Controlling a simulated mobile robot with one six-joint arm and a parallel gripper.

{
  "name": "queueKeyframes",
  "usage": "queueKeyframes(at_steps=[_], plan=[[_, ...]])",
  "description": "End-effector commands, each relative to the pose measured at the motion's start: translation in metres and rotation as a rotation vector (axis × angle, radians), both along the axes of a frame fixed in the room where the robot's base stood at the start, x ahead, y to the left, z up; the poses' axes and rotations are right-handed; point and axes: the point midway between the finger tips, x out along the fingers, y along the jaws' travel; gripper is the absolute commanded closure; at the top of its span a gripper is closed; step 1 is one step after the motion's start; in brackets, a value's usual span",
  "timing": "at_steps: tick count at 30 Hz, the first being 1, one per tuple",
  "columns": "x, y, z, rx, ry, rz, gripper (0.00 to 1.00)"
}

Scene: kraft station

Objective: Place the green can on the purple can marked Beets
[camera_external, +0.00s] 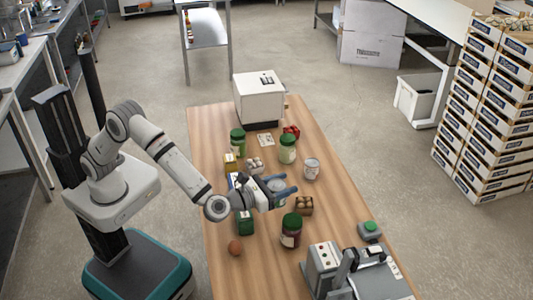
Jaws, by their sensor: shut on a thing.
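My gripper (288,190) is over the middle of the table, its blue-grey fingers pointing right. It is shut on a can (276,185) with a pale round top. The can's side is mostly hidden, so I cannot tell its colour or whether it touches anything below. A green container (245,223) stands under my wrist, partly covered; I cannot tell whether it is a can. I cannot make out a purple can marked Beets. A dark red jar with a green lid (291,231) stands to the front right of my gripper; its label is unreadable.
A pale can (311,168) and green-lidded jars (287,150) (237,142) stand behind my gripper. A small brown carton (304,205) is close to its right. A brown round item (235,247) lies at front left. A white box (259,97) is at the far end.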

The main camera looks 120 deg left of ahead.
Motion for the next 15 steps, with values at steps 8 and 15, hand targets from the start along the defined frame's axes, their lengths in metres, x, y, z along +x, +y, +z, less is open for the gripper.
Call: queueKeyframes(at_steps=[8, 15], plan=[[-0.079, 0.102, 0.026, -0.004, 0.004, 0.282, 0.76], [-0.112, 0.133, 0.03, -0.01, 0.013, 0.386, 0.76]])
